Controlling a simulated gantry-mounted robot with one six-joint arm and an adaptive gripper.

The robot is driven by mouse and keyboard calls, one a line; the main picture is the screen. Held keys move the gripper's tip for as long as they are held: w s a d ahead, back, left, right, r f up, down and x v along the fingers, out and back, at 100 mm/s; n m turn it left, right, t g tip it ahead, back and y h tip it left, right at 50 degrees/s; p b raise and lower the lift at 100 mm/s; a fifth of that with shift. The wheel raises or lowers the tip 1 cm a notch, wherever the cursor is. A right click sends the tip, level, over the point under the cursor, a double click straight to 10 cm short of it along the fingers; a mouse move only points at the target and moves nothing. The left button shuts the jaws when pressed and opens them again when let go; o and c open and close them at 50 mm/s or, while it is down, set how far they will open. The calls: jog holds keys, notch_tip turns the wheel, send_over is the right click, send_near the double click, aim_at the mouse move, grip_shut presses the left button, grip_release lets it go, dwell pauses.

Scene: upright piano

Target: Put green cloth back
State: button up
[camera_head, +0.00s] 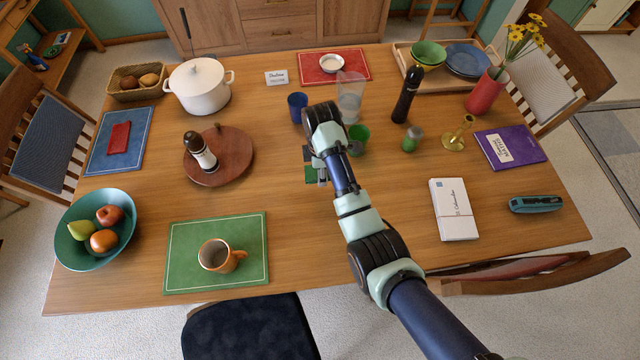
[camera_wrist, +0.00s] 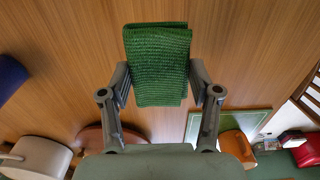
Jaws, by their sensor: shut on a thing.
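The green cloth (camera_wrist: 158,65), a folded woven piece, is between the two fingers of my gripper (camera_wrist: 160,76) in the wrist view. My gripper is shut on it, with one finger at each side. In the head view my gripper (camera_head: 321,168) is over the middle of the table, and a small part of the green cloth (camera_head: 311,174) shows beside it. My arm hides the rest. Whether the cloth touches the tabletop I cannot tell. A folded red cloth (camera_head: 119,137) lies on the blue placemat (camera_head: 98,158) at the left.
A green placemat (camera_head: 182,260) with an orange mug (camera_head: 214,256) lies at the front. A round wooden board (camera_head: 233,160) with a bottle is left of my gripper. A blue cup (camera_head: 298,108) and green cup (camera_head: 358,139) stand close by. The table between board and gripper is bare.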

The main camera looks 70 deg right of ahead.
jog(key=shift+f+b, duration=0.8)
jog(key=shift+f, duration=3.1)
jog(key=shift+f, duration=0.1)
jog(key=o, duration=1.2)
notch_tip(320, 180, up, 12)
jog(key=p, duration=0.3)
